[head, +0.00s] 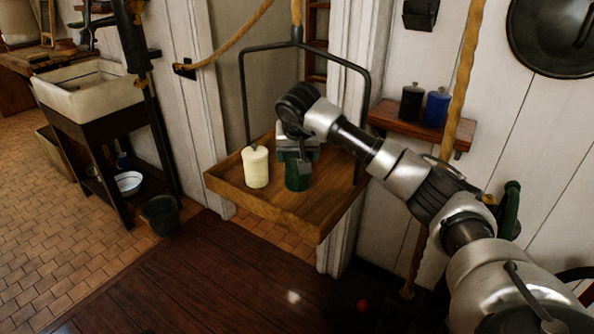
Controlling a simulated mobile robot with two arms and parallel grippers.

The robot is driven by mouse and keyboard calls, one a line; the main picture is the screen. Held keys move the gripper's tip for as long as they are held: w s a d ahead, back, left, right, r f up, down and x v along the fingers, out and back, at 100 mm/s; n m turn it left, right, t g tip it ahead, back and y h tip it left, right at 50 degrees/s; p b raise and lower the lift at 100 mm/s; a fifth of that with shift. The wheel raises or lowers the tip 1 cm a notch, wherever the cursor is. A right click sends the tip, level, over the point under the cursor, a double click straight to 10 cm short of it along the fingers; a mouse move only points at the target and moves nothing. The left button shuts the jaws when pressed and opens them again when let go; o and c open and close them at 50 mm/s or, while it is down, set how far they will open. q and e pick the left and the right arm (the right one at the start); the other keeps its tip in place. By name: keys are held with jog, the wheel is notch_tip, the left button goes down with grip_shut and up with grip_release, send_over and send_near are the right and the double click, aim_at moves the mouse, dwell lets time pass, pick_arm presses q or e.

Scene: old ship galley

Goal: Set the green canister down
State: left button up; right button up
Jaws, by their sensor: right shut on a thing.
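The green canister (297,176) is upright at the wooden hanging tray (290,213), right of a cream canister (255,167). My right gripper (298,157) comes down on it from above and is shut on its upper part, hiding its top. The canister's base appears at the tray's surface, but I cannot tell whether it touches. The cream canister stands upright on the tray, close beside it and apart. My left gripper is not in view.
The tray hangs from a dark metal frame (243,95) and a rope. A small wall shelf (405,124) to the right holds a black canister (411,102) and a blue canister (436,107). The tray's front and right parts are bare. A sink (92,92) stands at left.

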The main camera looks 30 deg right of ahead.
jog(key=shift+d+f, duration=0.1)
jog(key=shift+f, duration=0.55)
jog(key=shift+s+f, duration=0.1)
jog(key=shift+f, duration=1.65)
jog(key=o, duration=1.2)
jog(key=shift+f, duration=0.1)
jog(key=shift+r+p, duration=0.25)
jog(key=shift+p, duration=0.05)
jog(key=b+v, duration=0.1)
jog(key=v, duration=1.1)
jog(key=shift+f, duration=0.1)
